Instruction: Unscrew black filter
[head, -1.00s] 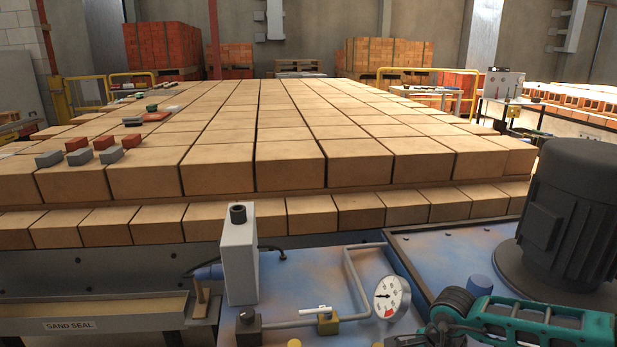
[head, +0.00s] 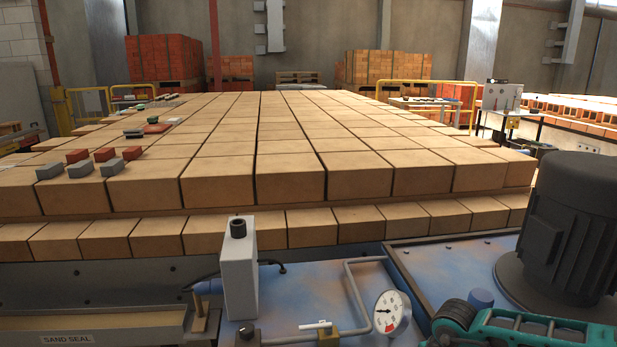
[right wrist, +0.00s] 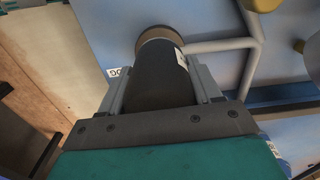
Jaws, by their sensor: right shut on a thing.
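The black filter (right wrist: 158,78) is a dark cylinder with a small white label, in the middle of the right wrist view. Its far end meets a round brownish fitting (right wrist: 157,42) on the blue machine. My right gripper (right wrist: 156,70) is shut around the filter, with one grey finger along each side. In the head view only my teal right arm shows at the lower right; the filter cannot be made out there. My left gripper is in no view.
A pressure gauge (head: 392,312), a bent pipe (head: 358,290) and a grey box (head: 239,272) stand on the blue machine. A large dark motor (head: 572,235) stands at the right. Stacked tan bricks (head: 290,180) fill the middle.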

